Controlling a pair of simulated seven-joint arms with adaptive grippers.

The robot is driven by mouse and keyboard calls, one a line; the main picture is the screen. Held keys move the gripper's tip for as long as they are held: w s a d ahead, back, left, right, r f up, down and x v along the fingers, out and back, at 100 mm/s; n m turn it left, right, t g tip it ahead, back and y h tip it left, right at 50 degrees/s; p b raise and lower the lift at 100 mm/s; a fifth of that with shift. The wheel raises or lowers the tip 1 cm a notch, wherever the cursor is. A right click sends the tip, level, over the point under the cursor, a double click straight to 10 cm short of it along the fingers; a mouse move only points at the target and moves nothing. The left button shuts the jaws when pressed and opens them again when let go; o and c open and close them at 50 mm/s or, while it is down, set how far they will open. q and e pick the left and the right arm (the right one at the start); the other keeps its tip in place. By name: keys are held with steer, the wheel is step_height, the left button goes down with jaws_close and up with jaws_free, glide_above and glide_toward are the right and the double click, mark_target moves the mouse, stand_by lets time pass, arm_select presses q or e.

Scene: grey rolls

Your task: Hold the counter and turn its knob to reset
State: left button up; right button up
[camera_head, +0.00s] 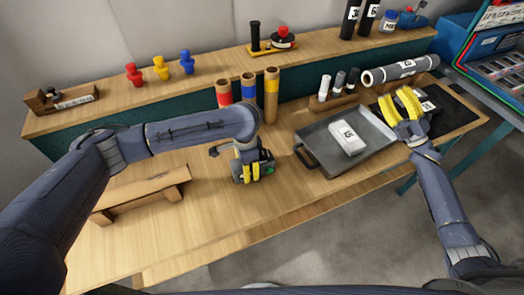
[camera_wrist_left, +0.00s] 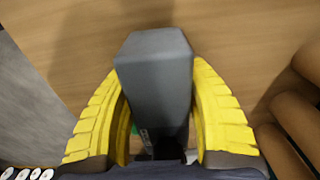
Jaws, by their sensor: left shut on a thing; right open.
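My left gripper (camera_head: 251,172) is low over the middle of the bench, in front of the coloured-band tubes. In the left wrist view its yellow fingers (camera_wrist_left: 155,100) are shut on both sides of a grey block-shaped body, which I take to be the counter (camera_wrist_left: 155,62). A small dark part sticks out to the left of the gripper in the head view; I cannot tell whether it is the knob. Most of the counter is hidden by the gripper. My right gripper (camera_head: 400,105) is open and empty, at the right end of the grey tray, apart from the counter.
The grey tray (camera_head: 312,157) holds a white labelled box (camera_head: 347,138). Tubes with red, blue and yellow bands (camera_head: 248,92) stand behind the left gripper. A large grey roll (camera_head: 400,70) lies behind the right gripper. The front bench strip is clear.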

steer(key=a+r+n+g+y, duration=0.2)
steer(key=a+n+g+y, duration=0.25)
steer(key=a, duration=0.25)
steer(key=n+g, duration=1.5)
steer(key=n, duration=0.9)
glide_toward(262, 151)
steer(key=shift+d+r+t, duration=0.15)
steer(key=shift+d+t, duration=0.1)
steer(key=shift+d, duration=0.75)
steer(key=shift+s+a+n, duration=0.1)
steer(key=shift+a+n, duration=0.15)
steer(key=shift+a, duration=0.05)
steer(key=a, duration=1.1)
steer(key=shift+w+a, duration=0.2)
steer(key=shift+w, duration=0.2)
jaws_close()
